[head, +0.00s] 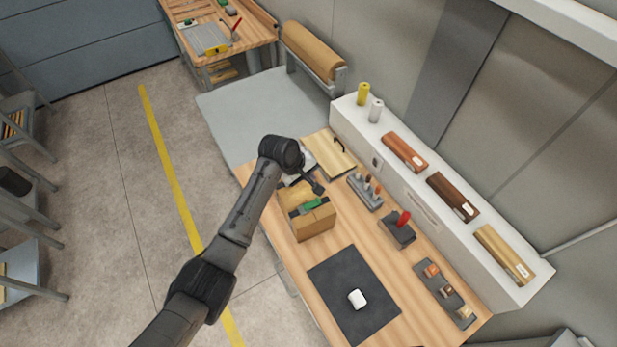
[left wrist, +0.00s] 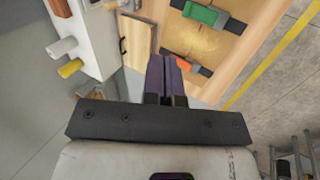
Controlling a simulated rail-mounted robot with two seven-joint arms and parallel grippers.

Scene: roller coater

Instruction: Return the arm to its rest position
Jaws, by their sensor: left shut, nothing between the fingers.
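My left arm reaches up from the bottom left in the head view. Its gripper (head: 314,184) is above the far end of the wooden workbench (head: 345,234), by an open cardboard box (head: 313,222) that holds a green item (head: 310,205). In the left wrist view the two dark fingers of my left gripper (left wrist: 166,62) are pressed together with nothing between them. My right gripper is not in view.
A red-handled tool on a stand (head: 398,229) and a grey rack (head: 365,192) stand near the white shelf (head: 395,185). Open floor (head: 130,200) lies left of the bench.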

